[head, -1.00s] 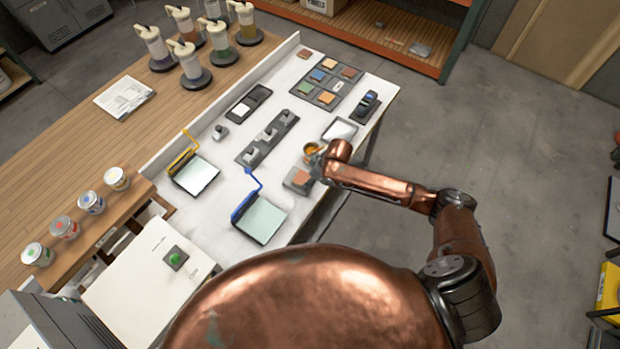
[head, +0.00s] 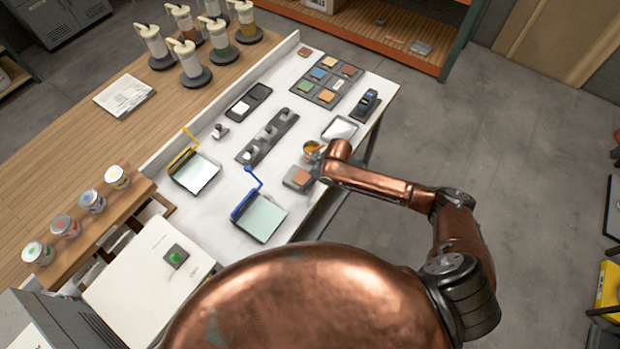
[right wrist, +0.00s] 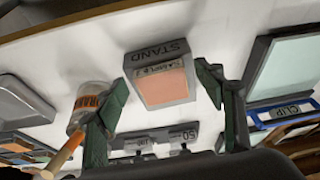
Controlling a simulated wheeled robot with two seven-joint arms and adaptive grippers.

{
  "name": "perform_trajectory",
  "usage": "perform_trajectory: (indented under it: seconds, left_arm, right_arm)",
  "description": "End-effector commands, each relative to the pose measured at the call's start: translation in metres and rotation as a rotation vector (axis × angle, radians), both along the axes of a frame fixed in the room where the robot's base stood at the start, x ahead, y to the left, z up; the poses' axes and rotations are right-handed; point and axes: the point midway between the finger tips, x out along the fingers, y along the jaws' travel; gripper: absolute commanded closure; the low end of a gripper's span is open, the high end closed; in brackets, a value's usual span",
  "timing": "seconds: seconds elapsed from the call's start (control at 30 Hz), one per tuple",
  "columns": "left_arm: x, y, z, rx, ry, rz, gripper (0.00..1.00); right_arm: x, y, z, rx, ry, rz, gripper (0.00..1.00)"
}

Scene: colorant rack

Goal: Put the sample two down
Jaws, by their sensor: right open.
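Sample two is a flat salmon-orange tile (right wrist: 160,86) with a label strip reading "SAMPLE 2". It lies flat on the grey block marked STAND (right wrist: 158,50). The tile also shows in the head view (head: 300,177), at the front right of the white table. My right gripper (right wrist: 162,73) is open, its green fingers apart on either side of the stand in the right wrist view. It holds nothing. In the head view my own wrist mostly hides it, just right of the stand. My left gripper is not in view.
A cup of orange colorant (head: 311,151) stands close behind the stand, near my right gripper. A blue-clipped panel (head: 260,219) lies to the left front. A grey tray (head: 340,129) and a rack of colored tiles (head: 327,82) lie farther back.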

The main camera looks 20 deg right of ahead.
Motion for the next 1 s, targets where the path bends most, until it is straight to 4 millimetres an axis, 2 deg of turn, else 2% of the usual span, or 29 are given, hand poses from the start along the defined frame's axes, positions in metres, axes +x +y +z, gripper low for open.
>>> perform_trajectory:
  seconds: [0.17,0.4,0.6,0.8,1.0]
  left_arm:
    - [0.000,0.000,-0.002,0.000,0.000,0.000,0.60]
    - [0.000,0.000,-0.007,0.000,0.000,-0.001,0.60]
    - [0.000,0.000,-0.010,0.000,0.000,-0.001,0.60]
    - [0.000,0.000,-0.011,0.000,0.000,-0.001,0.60]
    - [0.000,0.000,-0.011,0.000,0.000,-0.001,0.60]
  right_arm:
    - [-0.004,-0.006,0.019,-0.001,-0.003,-0.001,0.37]
    - [-0.018,-0.019,0.066,0.000,-0.004,0.000,0.37]
    - [-0.028,-0.027,0.098,0.000,-0.003,-0.001,0.37]
    - [-0.033,-0.031,0.112,-0.001,-0.001,0.000,0.37]
    - [-0.033,-0.031,0.113,0.001,-0.001,0.000,0.37]
